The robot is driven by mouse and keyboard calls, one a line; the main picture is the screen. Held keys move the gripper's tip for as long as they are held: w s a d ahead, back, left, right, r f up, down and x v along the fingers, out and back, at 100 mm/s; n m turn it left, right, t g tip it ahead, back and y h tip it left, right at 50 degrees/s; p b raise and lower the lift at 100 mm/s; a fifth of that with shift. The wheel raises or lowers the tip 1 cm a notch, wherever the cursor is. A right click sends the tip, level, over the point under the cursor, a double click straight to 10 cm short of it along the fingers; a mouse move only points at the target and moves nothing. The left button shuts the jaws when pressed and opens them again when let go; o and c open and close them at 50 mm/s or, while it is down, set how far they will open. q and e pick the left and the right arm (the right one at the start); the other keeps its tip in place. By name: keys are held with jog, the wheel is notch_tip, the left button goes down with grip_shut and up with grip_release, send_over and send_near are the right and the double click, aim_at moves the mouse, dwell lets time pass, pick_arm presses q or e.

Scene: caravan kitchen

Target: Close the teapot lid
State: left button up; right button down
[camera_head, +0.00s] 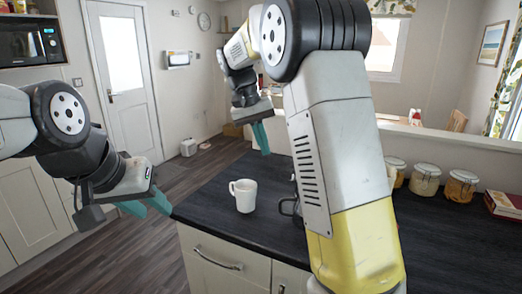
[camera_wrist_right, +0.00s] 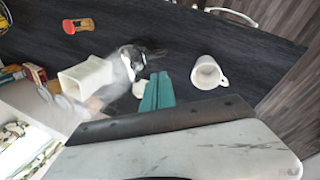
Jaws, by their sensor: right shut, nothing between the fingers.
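The teapot is mostly hidden behind my right arm in the camera_head view; only a dark handle (camera_head: 289,207) shows on the counter, right of the white mug. In the camera_wrist_right view, a blurred glass-and-dark shape that looks like the teapot (camera_wrist_right: 135,58) stands beyond the fingers, a little left. I cannot tell how its lid sits. My right gripper (camera_head: 262,143) is shut and empty above the counter; its teal fingers also show in the camera_wrist_right view (camera_wrist_right: 157,92). My left gripper (camera_head: 150,203) appears open and empty, off the counter's left edge.
A white mug (camera_head: 244,195) stands upright on the dark counter (camera_head: 217,204), left of the handle. The counter's front right is clear.

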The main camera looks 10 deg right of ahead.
jog(key=d+f, duration=0.4)
jog(key=f, duration=0.1)
jog(key=d+f, duration=0.2)
jog(key=f, duration=0.1)
jog(key=shift+s+d+f, duration=0.1)
jog(key=shift+s+d, duration=0.05)
jog(key=shift+s, duration=0.15)
jog(key=shift+d, duration=0.1)
jog(key=shift+s+d+r+y, duration=0.15)
jog(key=shift+d+r+y, duration=0.1)
jog(key=shift+d+y, duration=0.65)
jog(key=shift+s+d+r+y, duration=0.15)
jog(key=shift+d+r+y, duration=0.05)
jog(key=shift+d+y, duration=0.7)
jog(key=s+d+f+t+y, duration=0.1)
jog(key=d+f+t+y, duration=0.1)
jog(key=d+f+y, duration=0.3)
jog(key=d+y, duration=0.3)
jog(key=y, duration=0.4)
jog(key=shift+s+d+y, duration=0.15)
jog(key=shift+d+y, duration=0.1)
jog(key=shift+y, duration=0.15)
